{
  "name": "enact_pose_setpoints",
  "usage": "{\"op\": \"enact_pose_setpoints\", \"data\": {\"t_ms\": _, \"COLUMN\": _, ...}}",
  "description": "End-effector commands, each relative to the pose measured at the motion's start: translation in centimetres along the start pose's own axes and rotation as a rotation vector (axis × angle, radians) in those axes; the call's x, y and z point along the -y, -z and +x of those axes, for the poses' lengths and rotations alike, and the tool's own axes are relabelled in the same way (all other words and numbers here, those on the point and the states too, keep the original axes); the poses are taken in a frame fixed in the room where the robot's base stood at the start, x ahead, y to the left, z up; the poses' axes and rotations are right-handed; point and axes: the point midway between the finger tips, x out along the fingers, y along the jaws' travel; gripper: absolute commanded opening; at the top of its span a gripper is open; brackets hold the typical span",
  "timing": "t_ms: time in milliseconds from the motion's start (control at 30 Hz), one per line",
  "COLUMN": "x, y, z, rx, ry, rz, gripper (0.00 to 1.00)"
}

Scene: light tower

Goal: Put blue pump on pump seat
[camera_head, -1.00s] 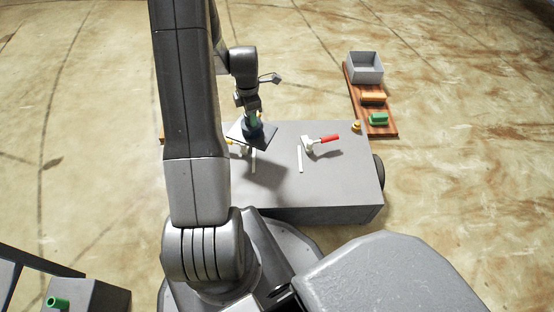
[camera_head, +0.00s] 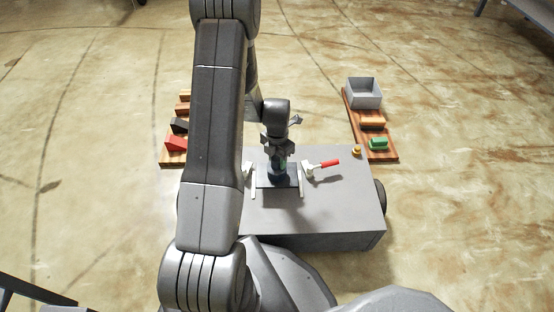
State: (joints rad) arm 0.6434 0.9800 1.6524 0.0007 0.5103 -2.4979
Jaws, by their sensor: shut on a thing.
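The blue pump (camera_head: 278,173) is a dark blue round body on a flat dark plate. It is upright over the grey bench top, between two white strips (camera_head: 301,181). My gripper (camera_head: 279,158) is shut on its top from above. I see no separate pump seat; the spot under the plate is hidden, and I cannot tell whether the plate touches the bench or hovers just above it.
A red-handled valve (camera_head: 325,164) stands right of the pump, close to the right strip. A small orange-yellow piece (camera_head: 356,152) sits at the bench's back right corner. A wooden board (camera_head: 383,156) bears a grey bin (camera_head: 364,93) and coloured blocks. My arm hides the bench's left part.

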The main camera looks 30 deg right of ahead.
Motion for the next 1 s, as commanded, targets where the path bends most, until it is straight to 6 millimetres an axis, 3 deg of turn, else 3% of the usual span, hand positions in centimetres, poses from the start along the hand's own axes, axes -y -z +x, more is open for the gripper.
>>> {"op": "enact_pose_setpoints", "data": {"t_ms": 33, "x": 0.0, "y": 0.0, "z": 1.1, "rx": 0.001, "ry": -0.001, "rz": 0.0, "gripper": 0.0}}
{"op": "enact_pose_setpoints", "data": {"t_ms": 267, "x": -0.1, "y": -0.1, "z": 2.8, "rx": 0.002, "ry": -0.001, "rz": 0.0, "gripper": 0.0}}
{"op": "enact_pose_setpoints", "data": {"t_ms": 500, "x": -0.1, "y": -0.1, "z": 5.7, "rx": 0.002, "ry": -0.001, "rz": 0.001, "gripper": 0.0}}
{"op": "enact_pose_setpoints", "data": {"t_ms": 900, "x": -0.1, "y": -0.1, "z": 6.1, "rx": 0.003, "ry": -0.002, "rz": 0.001, "gripper": 0.0}}
{"op": "enact_pose_setpoints", "data": {"t_ms": 933, "x": 0.0, "y": 0.0, "z": 6.2, "rx": 0.001, "ry": -0.001, "rz": 0.001, "gripper": 0.39}}
{"op": "enact_pose_setpoints", "data": {"t_ms": 1000, "x": 0.0, "y": 0.0, "z": 6.1, "rx": 0.001, "ry": -0.001, "rz": 0.001, "gripper": 0.53}}
